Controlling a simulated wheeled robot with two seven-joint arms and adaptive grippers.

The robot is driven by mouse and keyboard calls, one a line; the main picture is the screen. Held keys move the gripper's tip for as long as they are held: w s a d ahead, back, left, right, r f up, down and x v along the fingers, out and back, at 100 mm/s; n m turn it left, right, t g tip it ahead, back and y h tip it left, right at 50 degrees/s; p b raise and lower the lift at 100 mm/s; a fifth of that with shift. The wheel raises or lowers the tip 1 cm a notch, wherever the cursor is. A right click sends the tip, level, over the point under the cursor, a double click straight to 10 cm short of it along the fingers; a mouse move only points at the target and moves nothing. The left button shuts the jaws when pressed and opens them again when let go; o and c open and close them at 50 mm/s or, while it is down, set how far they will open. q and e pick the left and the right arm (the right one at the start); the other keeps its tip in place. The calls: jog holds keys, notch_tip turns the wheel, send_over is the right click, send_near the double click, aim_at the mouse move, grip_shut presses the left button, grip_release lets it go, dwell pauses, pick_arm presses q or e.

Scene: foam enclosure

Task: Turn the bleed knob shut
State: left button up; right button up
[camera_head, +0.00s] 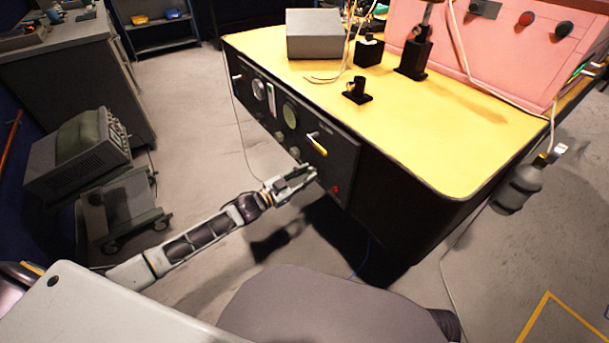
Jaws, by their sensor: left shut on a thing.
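A dark control panel (262,118) forms the front face of the yellow-topped bench. It carries round gauges, small knobs, a yellow-handled lever (317,146) and a red button (335,190). My left gripper (314,174) reaches in from the left, its fingertips against the lower part of the panel, below the yellow lever and left of the red button. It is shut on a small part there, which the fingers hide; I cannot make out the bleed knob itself. My right gripper is not in view.
The yellow bench top (430,130) holds a grey box (314,35), black mounts and a pink cabinet. A cart with a monitor (82,148) stands at left. A grey cylinder (518,188) hangs at the bench's right. Open floor lies left of the bench.

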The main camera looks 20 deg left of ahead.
pick_arm(q)
jog(key=m+p, duration=0.1)
jog(key=m, duration=0.2)
jog(key=shift+f+m, duration=0.1)
jog(key=shift+m, duration=1)
jog(key=m, duration=0.3)
jog(key=shift+h, duration=0.3)
jog(key=shift+f+m, duration=0.1)
jog(key=shift+m, duration=2.4)
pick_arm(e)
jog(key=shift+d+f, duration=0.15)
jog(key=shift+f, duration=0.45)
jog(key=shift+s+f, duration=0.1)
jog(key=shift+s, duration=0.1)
pick_arm(q)
jog(key=o, duration=1.1)
jog(key=shift+c, duration=0.2)
jog(key=shift+a, duration=0.1)
